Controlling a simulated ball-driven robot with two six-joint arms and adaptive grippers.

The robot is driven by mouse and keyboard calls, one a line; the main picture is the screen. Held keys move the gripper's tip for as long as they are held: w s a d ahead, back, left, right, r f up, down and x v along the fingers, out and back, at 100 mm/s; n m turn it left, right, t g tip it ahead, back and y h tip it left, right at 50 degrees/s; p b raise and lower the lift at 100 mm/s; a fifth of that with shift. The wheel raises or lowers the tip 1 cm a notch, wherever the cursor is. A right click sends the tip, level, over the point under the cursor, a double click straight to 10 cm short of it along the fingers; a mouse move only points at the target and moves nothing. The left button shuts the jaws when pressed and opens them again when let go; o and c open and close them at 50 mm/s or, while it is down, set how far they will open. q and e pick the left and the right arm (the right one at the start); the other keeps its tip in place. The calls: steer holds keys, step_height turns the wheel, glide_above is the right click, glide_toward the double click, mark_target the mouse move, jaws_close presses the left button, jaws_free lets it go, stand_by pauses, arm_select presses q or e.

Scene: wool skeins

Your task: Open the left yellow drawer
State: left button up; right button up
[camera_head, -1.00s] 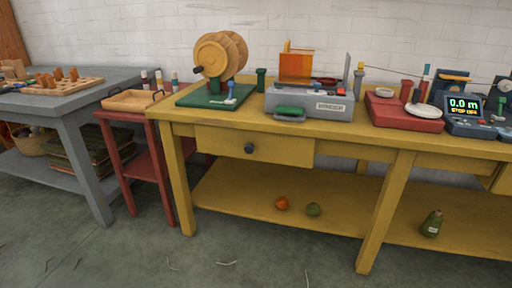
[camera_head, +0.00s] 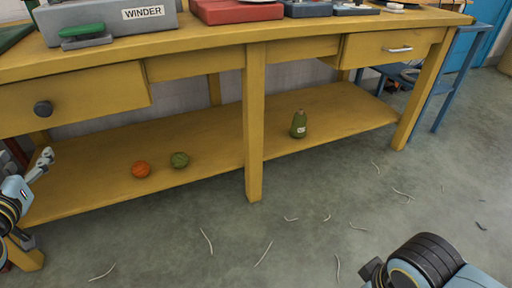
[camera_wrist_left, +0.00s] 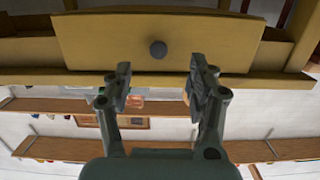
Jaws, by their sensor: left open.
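The left yellow drawer (camera_head: 100,93) is in the yellow table at the left of the head view, with a round dark knob (camera_head: 43,108). Its front looks shut, slightly proud of the frame. My left gripper (camera_head: 44,163) is below the knob in that view, at the left edge. In the left wrist view, which looks upside down, the drawer front (camera_wrist_left: 100,42) spans the top with its knob (camera_wrist_left: 158,49). The open, empty fingers of my left gripper (camera_wrist_left: 158,85) point toward it, with the knob sideways between them and not touching. My right gripper is out of view.
A second drawer (camera_head: 390,47) with a bar handle is at the right. The lower shelf (camera_head: 105,180) holds an orange ball (camera_head: 140,169), a green ball (camera_head: 180,160) and a green bottle (camera_head: 298,124). A table leg (camera_head: 254,120) stands mid-front. The floor has scattered yarn bits.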

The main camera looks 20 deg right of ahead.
mark_target(42, 110)
arm_select(q)
steer(key=shift+t, duration=0.7)
steer(key=w+b, duration=0.1)
steer(key=w, duration=0.3)
steer(key=w+r+b, duration=0.1)
steer(key=w+b, duration=0.1)
steer(key=w, duration=0.3)
steer(key=w+r+b, duration=0.1)
steer(key=w+b, duration=0.1)
steer(key=w, duration=0.2)
steer(key=shift+w+d, duration=0.15)
steer(key=shift+d, duration=0.2)
steer(key=shift+w+r, duration=0.2)
steer(key=shift+w, duration=0.45)
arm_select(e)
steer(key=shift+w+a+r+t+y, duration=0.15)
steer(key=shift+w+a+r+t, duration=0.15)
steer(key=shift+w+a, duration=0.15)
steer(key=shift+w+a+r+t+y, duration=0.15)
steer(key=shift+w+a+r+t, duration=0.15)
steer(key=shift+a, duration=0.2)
arm_select(q)
jaws_close()
